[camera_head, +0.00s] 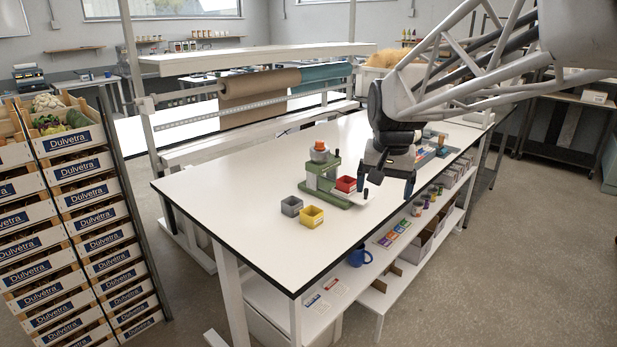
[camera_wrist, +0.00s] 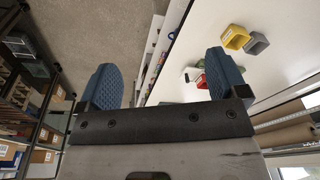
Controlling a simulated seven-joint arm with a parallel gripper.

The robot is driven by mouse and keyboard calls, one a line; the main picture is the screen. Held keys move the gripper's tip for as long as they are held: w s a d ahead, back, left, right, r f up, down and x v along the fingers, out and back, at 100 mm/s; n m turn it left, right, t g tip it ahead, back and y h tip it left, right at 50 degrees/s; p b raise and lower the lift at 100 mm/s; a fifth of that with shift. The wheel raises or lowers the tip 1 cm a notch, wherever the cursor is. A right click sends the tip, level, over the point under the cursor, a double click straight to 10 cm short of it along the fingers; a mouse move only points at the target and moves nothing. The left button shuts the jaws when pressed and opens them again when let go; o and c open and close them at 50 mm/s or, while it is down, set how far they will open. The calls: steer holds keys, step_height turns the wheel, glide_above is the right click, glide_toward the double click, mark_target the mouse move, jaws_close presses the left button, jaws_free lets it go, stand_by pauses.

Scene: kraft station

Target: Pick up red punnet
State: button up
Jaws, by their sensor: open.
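The red punnet (camera_head: 346,184) sits on or against the green stand (camera_head: 325,181) on the white worktable. In the wrist view a small part of the red punnet (camera_wrist: 202,80) shows beside my right-hand finger, which hides the rest. My gripper (camera_head: 390,183) is open and empty, above the table's front edge and to the right of the red punnet. Its two blue finger pads stand wide apart in the wrist view (camera_wrist: 165,80).
A yellow punnet (camera_head: 312,217) and a grey punnet (camera_head: 292,206) stand on the table left of the green stand. An orange-topped item (camera_head: 319,151) is on the stand. The table's left part is bare. Labelled crates (camera_head: 82,170) are stacked at left.

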steer(key=w+m, duration=0.1)
steer(key=w, duration=1.1)
steer(key=m+g, duration=0.2)
steer(key=m, duration=0.2)
glide_toward(348, 181)
steer(key=shift+s+a+f, duration=0.1)
steer(key=shift+s+f, duration=0.1)
steer(key=shift+s, duration=0.4)
steer(key=shift+s+a+f, duration=0.1)
steer(key=shift+s+f, duration=0.15)
steer(key=shift+s, duration=0.35)
steer(key=shift+f, duration=1.3)
steer(key=shift+f, duration=0.1)
steer(key=shift+f, duration=2.5)
